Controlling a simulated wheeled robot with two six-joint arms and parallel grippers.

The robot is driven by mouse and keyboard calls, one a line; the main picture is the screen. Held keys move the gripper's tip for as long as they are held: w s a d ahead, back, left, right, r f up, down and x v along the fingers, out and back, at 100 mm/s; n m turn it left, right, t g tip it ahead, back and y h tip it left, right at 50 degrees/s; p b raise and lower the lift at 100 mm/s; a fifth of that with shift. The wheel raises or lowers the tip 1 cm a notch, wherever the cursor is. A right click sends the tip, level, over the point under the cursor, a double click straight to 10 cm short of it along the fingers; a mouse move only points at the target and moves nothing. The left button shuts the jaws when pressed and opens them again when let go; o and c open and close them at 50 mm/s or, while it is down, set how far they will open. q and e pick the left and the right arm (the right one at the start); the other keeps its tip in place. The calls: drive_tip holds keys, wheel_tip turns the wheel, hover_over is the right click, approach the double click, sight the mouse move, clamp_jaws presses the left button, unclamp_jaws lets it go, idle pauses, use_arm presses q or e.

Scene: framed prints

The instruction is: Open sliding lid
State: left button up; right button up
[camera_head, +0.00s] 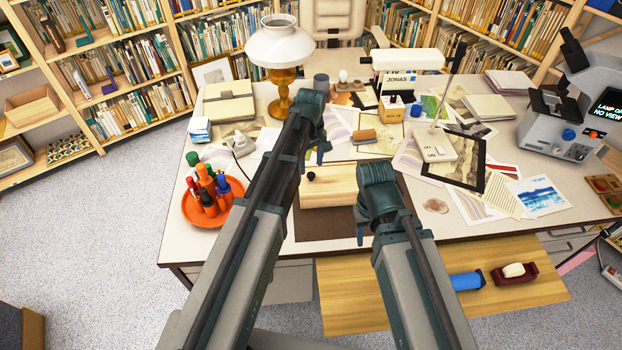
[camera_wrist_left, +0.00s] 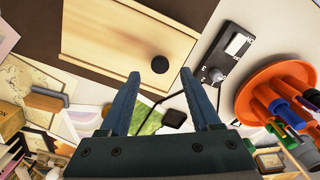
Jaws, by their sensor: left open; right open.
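A pale wooden box (camera_head: 335,186) with a flat sliding lid lies on a dark brown mat on the desk. A round black knob (camera_head: 310,175) sits near the left end of its lid, which looks shut. In the left wrist view the lid (camera_wrist_left: 105,35) and the knob (camera_wrist_left: 159,64) show just past my fingertips. My left gripper (camera_wrist_left: 160,74) is open and empty, with the knob lined up between its fingers; I see no contact. In the head view my left gripper (camera_head: 322,152) is above the box's back edge. My right gripper (camera_head: 361,232) is at the box's right, its fingers partly hidden.
An orange tray (camera_head: 188,212) of markers stands left of the box. A brass lamp (camera_head: 281,90) with a white shade stands behind. Papers and a black frame (camera_head: 477,178) lie to the right. An open drawer (camera_head: 350,300) juts out in front, holding a blue roll (camera_head: 466,281).

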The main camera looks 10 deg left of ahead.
sight(311, 174)
use_arm(q)
drive_tip(key=shift+f+b, duration=1.35)
drive_tip(key=shift+f, duration=0.55)
clamp_jaws()
